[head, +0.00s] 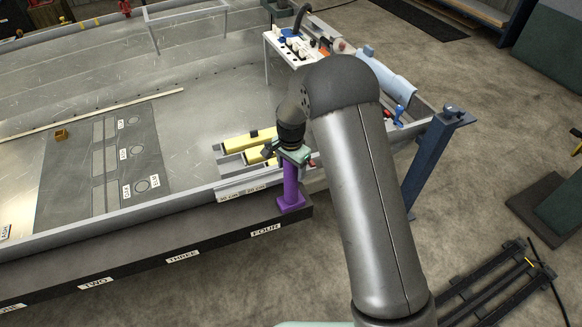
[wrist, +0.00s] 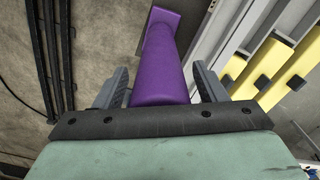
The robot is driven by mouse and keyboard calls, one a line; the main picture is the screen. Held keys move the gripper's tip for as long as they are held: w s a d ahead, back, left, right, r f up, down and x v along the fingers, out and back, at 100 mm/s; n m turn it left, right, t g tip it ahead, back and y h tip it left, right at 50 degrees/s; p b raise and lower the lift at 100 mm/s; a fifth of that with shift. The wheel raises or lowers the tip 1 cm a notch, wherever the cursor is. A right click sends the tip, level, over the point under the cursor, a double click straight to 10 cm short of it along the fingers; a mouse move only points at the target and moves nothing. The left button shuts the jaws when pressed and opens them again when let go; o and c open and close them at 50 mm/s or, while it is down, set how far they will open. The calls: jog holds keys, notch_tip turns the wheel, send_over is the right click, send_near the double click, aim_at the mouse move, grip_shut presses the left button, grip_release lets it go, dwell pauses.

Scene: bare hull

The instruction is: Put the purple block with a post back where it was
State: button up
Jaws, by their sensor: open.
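The purple block with a post (head: 291,190) stands upright on the dark ledge (head: 215,250), at its right end near the label FOUR. Its square base is on the ledge and its post rises to my gripper (head: 290,158). In the wrist view the purple post (wrist: 160,72) runs away from me between the two fingers of my gripper (wrist: 160,85). The fingers are open, one on each side of the post, with a gap visible on both sides. The top of the post is partly hidden by my gripper.
Yellow bars (head: 250,143) in a grey rack lie just behind the block. A dark mat (head: 105,160) with labelled outlines and a small brass-coloured block (head: 61,134) lie to the left. A white stand (head: 290,50) with small items is behind. The ledge left of the block is clear.

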notch_tip(320, 180, up, 12)
jog(key=shift+r, duration=0.2)
jog(key=s+d+r+n, duration=0.2)
jog(key=s+d+r, duration=0.25)
jog(key=s, duration=0.25)
jog(key=s+d+r+n, duration=0.2)
jog(key=s+d+r, duration=0.1)
jog(key=s+d, duration=0.4)
jog(key=s+d+n, duration=0.2)
jog(key=s, duration=0.7)
jog(key=s+d+f+n, duration=0.1)
jog(key=s+d+n, duration=0.1)
jog(key=s, duration=0.6)
jog(key=shift+s+d, duration=0.15)
jog(key=shift+s, duration=0.25)
